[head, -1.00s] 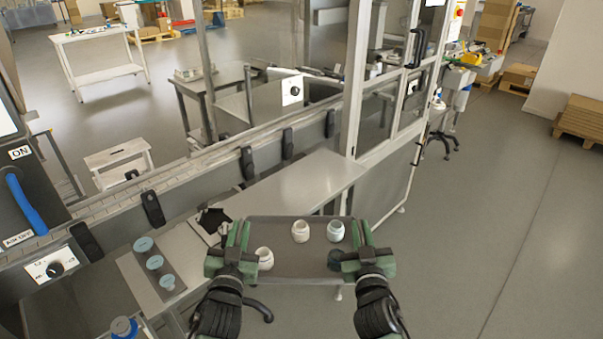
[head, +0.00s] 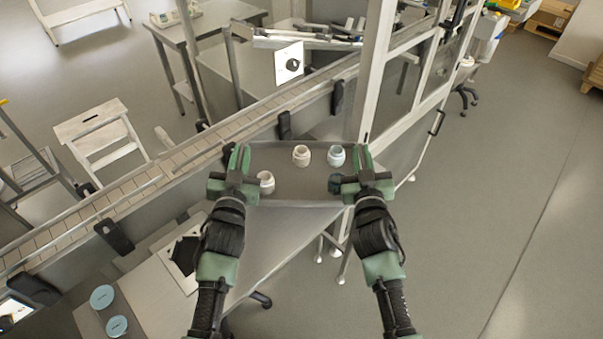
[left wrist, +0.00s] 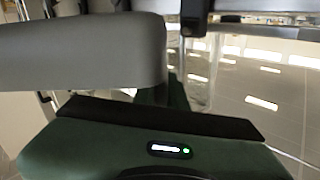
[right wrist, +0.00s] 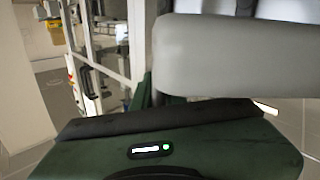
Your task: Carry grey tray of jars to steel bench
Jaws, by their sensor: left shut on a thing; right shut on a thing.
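The grey tray (head: 300,186) is held level between my two grippers in the head view, over the far part of the steel bench (head: 265,255). My left gripper (head: 238,170) is shut on the tray's left edge. My right gripper (head: 364,170) is shut on its right edge. The tray's side fills much of the left wrist view (left wrist: 80,50) and right wrist view (right wrist: 230,55). Contact with the bench cannot be told.
A conveyor (head: 165,175) with dark clamps runs behind the bench. A glazed frame (head: 400,95) stands at the right. A black sheet (head: 184,255) on a light plate and blue lids (head: 103,297) lie on the bench at the left. Open floor (head: 500,220) is at the right.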

